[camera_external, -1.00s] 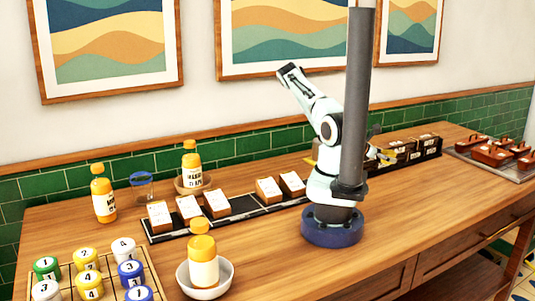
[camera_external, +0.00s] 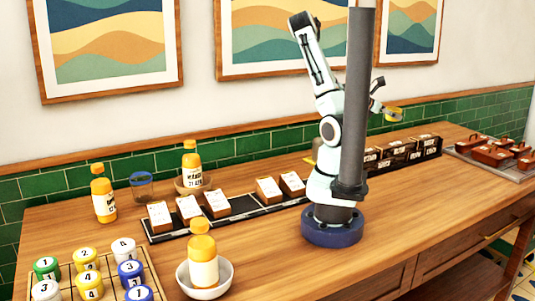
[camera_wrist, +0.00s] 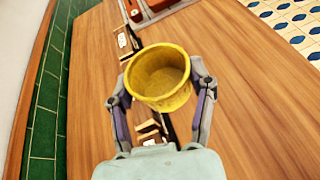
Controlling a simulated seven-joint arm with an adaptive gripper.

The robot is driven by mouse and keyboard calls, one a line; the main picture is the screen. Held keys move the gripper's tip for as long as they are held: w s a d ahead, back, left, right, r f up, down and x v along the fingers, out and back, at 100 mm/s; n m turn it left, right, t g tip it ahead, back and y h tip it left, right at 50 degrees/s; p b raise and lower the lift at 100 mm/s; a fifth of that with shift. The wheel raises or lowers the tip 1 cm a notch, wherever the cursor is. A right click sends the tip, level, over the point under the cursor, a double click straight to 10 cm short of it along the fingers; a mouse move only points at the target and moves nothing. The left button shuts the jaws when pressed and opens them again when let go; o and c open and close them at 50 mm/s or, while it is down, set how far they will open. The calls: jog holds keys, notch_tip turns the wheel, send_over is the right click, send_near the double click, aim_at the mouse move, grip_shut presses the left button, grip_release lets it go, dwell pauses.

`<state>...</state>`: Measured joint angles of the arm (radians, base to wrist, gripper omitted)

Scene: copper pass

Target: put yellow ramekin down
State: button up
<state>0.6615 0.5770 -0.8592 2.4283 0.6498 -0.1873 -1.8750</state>
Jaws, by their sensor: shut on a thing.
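The yellow ramekin (camera_wrist: 158,78) is a small round cup, open at the top and empty inside. My gripper (camera_wrist: 160,92) is shut on it in the wrist view, with one finger on each side of its wall. The column hides part of my arm.
Dark boxes (camera_external: 408,148) stand on the table below the ramekin. A tray of reddish-brown dishes (camera_external: 492,153) is at the far right. Bottles, a white bowl (camera_external: 205,281) and numbered jars (camera_external: 88,273) are at the left. Open wood lies at front right.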

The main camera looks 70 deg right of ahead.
notch_tip(320, 180, up, 2)
jog(key=shift+w+r, duration=0.1)
jog(key=w+d+f+n+t+h, duration=0.1)
jog(key=w+d+n+t+h, duration=0.2)
jog(key=w, duration=0.9)
jog(key=w+n+t+h, duration=0.3)
jog(key=w+n+t, duration=0.25)
jog(key=w, duration=0.75)
jog(key=w+a+n+t+y, duration=0.1)
jog(key=w+a+n+t, duration=0.5)
jog(key=w, duration=0.5)
jog(key=w+a+n+t+y, duration=0.1)
jog(key=w+a+n+t, duration=0.25)
jog(key=w+a, duration=0.55)
jog(key=w+a+n+t+y, duration=0.55)
jog(key=w+a, duration=0.65)
jog(key=a, duration=0.5)
jog(key=s+a+n+t+y, duration=0.15)
jog(key=a+n+y, duration=0.7)
jog(key=a, duration=1.55)
send_over(109, 243)
jog(key=shift+m+g, duration=0.3)
notch_tip(109, 243, down, 20)
jog(key=shift+s+d+r, duration=0.1)
jog(key=shift+s, duration=0.05)
jog(key=shift+w+f, duration=0.2)
jog(key=shift+f, duration=1.55)
